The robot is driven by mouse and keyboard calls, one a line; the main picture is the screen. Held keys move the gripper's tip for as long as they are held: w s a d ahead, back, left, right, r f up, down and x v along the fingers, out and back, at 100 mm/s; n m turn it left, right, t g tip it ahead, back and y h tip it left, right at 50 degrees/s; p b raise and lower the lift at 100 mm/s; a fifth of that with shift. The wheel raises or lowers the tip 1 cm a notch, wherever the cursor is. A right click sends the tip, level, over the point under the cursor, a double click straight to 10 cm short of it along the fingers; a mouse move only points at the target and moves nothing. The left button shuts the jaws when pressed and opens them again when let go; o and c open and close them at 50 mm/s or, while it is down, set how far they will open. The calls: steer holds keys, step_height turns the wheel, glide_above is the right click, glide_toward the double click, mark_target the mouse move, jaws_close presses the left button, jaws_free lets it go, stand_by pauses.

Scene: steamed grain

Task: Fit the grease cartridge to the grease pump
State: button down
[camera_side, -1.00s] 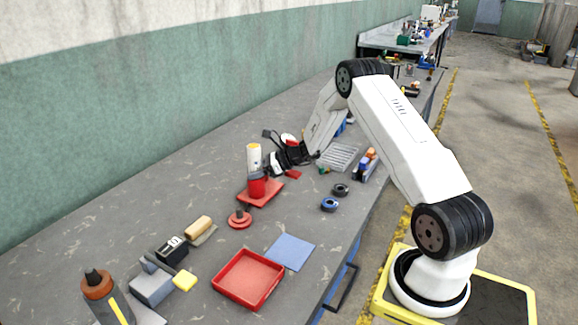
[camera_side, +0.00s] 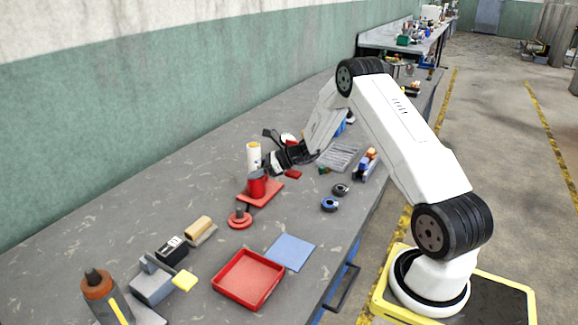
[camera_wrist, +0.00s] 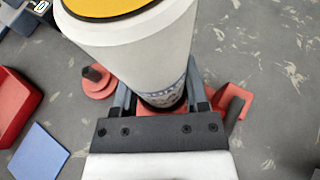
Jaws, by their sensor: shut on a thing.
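The grease cartridge (camera_side: 254,155), a white cylinder with a yellow top, is upright in my gripper (camera_side: 267,165). In the wrist view the cartridge (camera_wrist: 135,45) fills the middle, and the gripper (camera_wrist: 160,100) is shut on its lower part. The grease pump is a red cup (camera_side: 257,186) on a red base plate (camera_side: 272,192). Its top shows dark in the side view, with the cartridge just above and behind it. Parts of the red pump plate (camera_wrist: 235,115) show beside the gripper in the wrist view. Whether the cartridge touches the pump cannot be told.
A red disc with a dark stub (camera_side: 240,219) lies in front of the pump.

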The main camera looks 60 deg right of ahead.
jaws_free()
steer(key=shift+v, duration=3.9)
